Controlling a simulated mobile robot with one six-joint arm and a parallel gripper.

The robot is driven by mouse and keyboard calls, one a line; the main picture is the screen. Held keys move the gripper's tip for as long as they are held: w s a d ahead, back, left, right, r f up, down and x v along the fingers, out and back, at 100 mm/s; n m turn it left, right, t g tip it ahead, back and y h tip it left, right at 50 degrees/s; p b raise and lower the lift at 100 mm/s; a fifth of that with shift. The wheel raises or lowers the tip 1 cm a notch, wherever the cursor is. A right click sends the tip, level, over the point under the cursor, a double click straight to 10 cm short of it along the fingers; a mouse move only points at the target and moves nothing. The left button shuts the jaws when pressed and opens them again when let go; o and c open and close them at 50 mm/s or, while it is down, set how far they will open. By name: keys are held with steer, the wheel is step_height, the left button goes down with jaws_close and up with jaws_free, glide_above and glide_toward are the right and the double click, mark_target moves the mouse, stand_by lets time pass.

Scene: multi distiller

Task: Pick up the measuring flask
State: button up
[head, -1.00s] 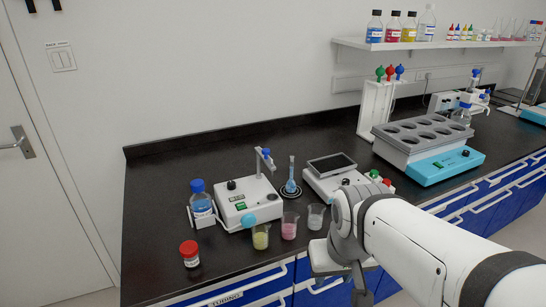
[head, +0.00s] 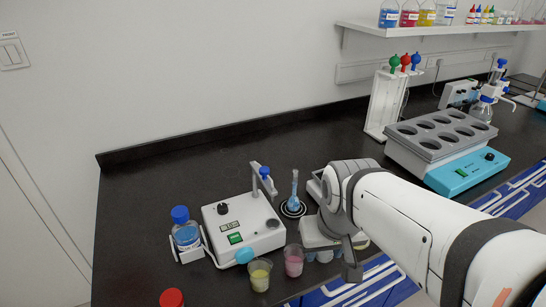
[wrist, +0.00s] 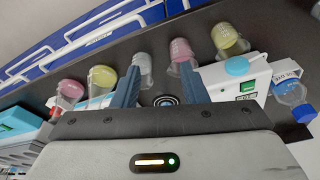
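The measuring flask (head: 294,190) is a small flask with a narrow neck and blue liquid. It stands upright on a round black base (head: 292,208) on the dark bench, just right of a white hotplate device (head: 243,226). In the wrist view my gripper (wrist: 160,82) is open, its two blue-grey fingers apart with nothing held. A dark round shape (wrist: 165,100) shows between the fingers, low near the palm; I cannot tell if it is the flask or its base. In the head view my wrist is close to the right of the flask, and the fingers are unclear.
Beakers with yellow (head: 260,275) and pink (head: 293,261) contents stand at the bench front. A blue-capped bottle (head: 186,234) is left of the hotplate. A red cap (head: 171,298) shows at the front. The bench behind the flask is clear.

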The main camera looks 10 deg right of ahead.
steer(key=w+r+p, duration=0.4)
steer(key=w, duration=0.9)
steer(key=t+p, duration=0.2)
glide_above(296, 172)
steer(key=s, duration=0.3)
steer(key=f, duration=0.1)
steer(key=shift+n, duration=0.3)
steer(key=x, duration=0.5)
steer(key=p+x, duration=0.1)
steer(key=x, duration=0.2)
steer(key=shift+w+r, duration=0.1)
steer(key=shift+w, duration=0.2)
steer(key=shift+c, duration=0.5)
jaws_close()
